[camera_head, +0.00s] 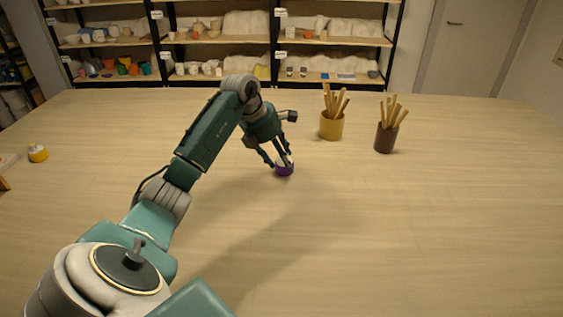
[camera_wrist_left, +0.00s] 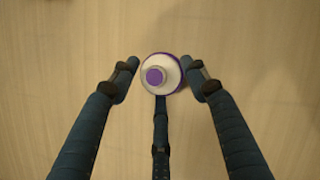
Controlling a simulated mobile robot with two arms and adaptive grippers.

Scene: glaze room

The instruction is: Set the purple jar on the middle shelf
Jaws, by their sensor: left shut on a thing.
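The purple jar (camera_head: 285,170) stands on the wooden table, near the middle of the head view. It has a white lid with a purple knob, and I see the jar (camera_wrist_left: 161,73) from above in the left wrist view. My left gripper (camera_head: 279,160) reaches down over it and is shut on it, its fingers around the lid. The jar appears to be at table height. Shelving stands behind the table; a middle shelf board (camera_head: 220,42) shows there, bearing pots and white pieces. My right gripper is not in view.
A yellow pot of wooden tools (camera_head: 331,125) and a brown pot of tools (camera_head: 385,139) stand right of my gripper, farther back. A small yellow jar (camera_head: 38,154) is at the far left. The table's right and front are clear. A door (camera_head: 470,50) is at the back right.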

